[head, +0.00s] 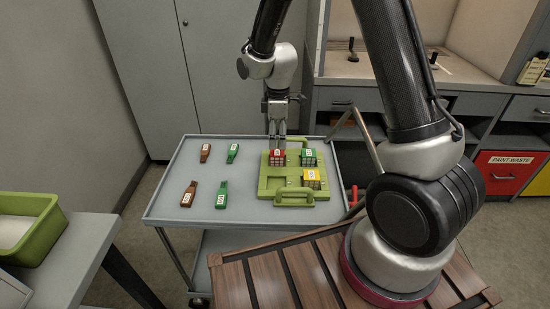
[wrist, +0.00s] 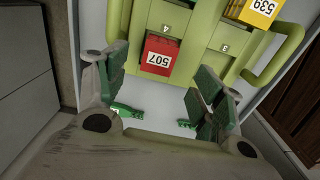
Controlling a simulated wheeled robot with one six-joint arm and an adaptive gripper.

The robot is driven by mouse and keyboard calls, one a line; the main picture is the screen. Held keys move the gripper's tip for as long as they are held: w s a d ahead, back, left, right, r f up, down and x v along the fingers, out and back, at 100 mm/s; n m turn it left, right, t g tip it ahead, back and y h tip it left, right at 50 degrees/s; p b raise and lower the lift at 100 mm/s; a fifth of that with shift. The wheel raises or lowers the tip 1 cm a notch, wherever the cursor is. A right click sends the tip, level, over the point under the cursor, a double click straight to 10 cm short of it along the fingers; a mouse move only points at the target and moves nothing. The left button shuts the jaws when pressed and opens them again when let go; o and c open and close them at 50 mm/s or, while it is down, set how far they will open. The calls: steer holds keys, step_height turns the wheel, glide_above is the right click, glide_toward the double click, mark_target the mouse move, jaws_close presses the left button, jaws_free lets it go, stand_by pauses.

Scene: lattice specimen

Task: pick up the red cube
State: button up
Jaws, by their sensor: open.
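The red cube (head: 277,160) sits in the back-left compartment of a green carrier with handles (head: 268,190), with a white label on its top. In the wrist view the red cube (wrist: 157,62) shows its label reading 507. My gripper (head: 277,143) points down directly over the red cube in the head view, its fingertips close to the cube's top; I cannot tell if they touch. In the wrist view my gripper (wrist: 158,88) has its two green-padded fingers spread wide, with nothing between them. The cube appears just beyond the fingers.
A green cube (head: 309,161) and a yellow cube (head: 311,183) sit in the carrier's right compartments; the front-left one looks empty. A green bin (head: 45,237) stands on the left table.

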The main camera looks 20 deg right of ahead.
mark_target(277, 152)
step_height(277, 152, down, 8)
steer(key=shift+w+a+r, duration=0.1)
steer(key=c, duration=1.1)
